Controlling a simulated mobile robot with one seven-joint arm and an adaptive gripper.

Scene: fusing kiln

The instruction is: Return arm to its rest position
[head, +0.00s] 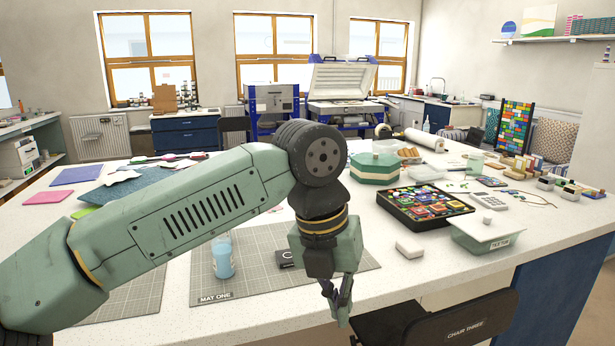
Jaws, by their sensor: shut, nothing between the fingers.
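My gripper (338,302) hangs at the end of my arm with its fingers pointing down, near the front edge of the white table (420,270). Its fingers are together and hold nothing. My green arm reaches in from the lower left, bends at a dark joint, and drops to the gripper. The arm hides part of the table and of the grey cutting mats.
A blue bottle (222,257) stands on the mat labelled MAT ONE (255,290). To the right are a white block (409,248), a black tray (385,200) of colourful pieces, a lidded green container (484,238) and a green box (374,168). The table's front right has clear room.

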